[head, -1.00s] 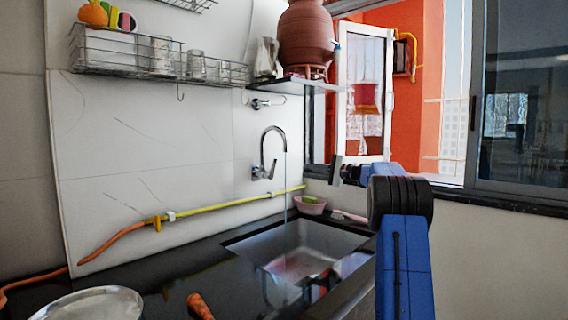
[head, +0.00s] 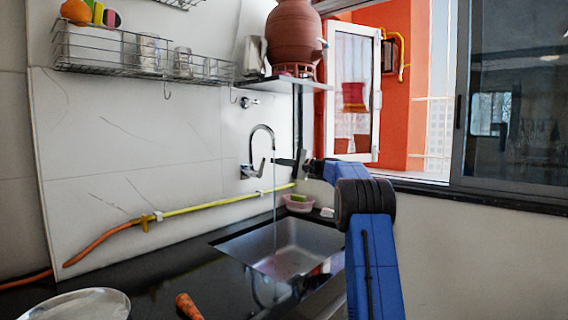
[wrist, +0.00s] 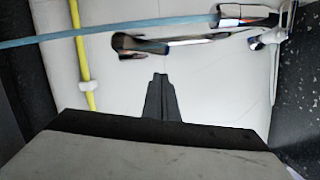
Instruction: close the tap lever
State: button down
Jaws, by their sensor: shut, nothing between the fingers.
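The metal tap (head: 248,171) is on the tiled wall above the sink, with a tall curved spout and a small lever (head: 262,166) tilted up at its right side. A thin stream of water (head: 274,195) falls from the spout. My gripper (head: 278,161) is shut and empty, just right of the lever and near the stream; I cannot tell whether it touches either. In the wrist view, my shut fingers (wrist: 161,82) point toward the tap body (wrist: 135,45), with a visible gap in the picture. The stream (wrist: 130,28) crosses the upper left as a bluish band.
The sink (head: 285,245) lies below in a black counter. A yellow-orange hose (head: 190,209) runs along the wall under the tap. A clay pot (head: 293,35) stands on a shelf (head: 283,83) above. A pink bowl (head: 299,204) sits at the sink's back corner.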

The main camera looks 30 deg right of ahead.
aim_at(265, 158)
jog(key=shift+s+a+r, duration=0.1)
jog(key=shift+s+a, duration=0.1)
jog(key=shift+a, duration=0.35)
jog(key=shift+s+a+r, duration=0.1)
jog(key=shift+s+a, duration=0.05)
jog(key=shift+a, duration=0.35)
jog(key=shift+s+a+r+n+g, duration=0.25)
jog(key=shift+a+r+n, duration=0.25)
jog(key=shift+n, duration=0.4)
jog(key=shift+s+a+r+n, duration=0.1)
jog(key=shift+a+r+n, duration=0.15)
jog(key=shift+a, duration=0.25)
jog(key=shift+f, duration=0.1)
jog(key=shift+d, duration=0.1)
